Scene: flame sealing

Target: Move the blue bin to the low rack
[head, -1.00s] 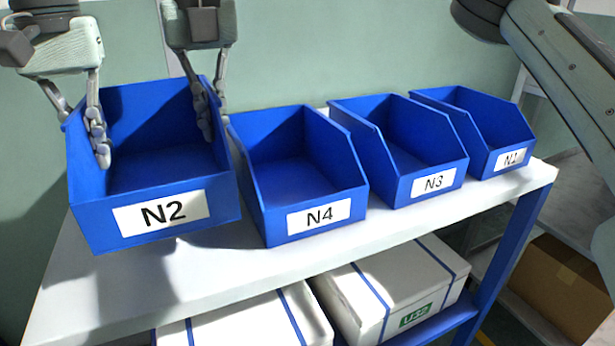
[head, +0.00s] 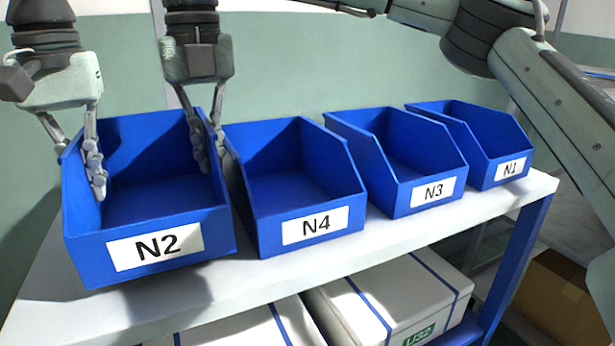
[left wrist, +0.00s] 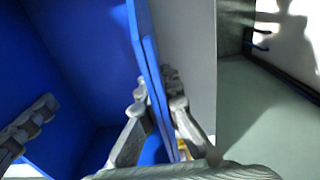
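The blue bin labelled N2 (head: 155,247) is at the left end of the white rack top (head: 440,225), left of bin N4. It is level or nearly so, with shadow around its base; I cannot tell if it touches the surface. My left gripper (head: 80,165) is shut on its left side wall, one finger inside and one outside. The left wrist view shows the left gripper's fingers (left wrist: 155,130) on both sides of that wall. My right gripper (head: 208,148) is shut on its right side wall. Parts of the outer fingers are hidden.
Blue bins N4 (head: 315,225), N3 (head: 433,190) and N1 (head: 511,169) stand in a row to the right; N4 is very close to N2. White boxes (head: 390,295) sit on the shelf below. A cardboard box (head: 555,290) is at lower right. A green wall stands behind.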

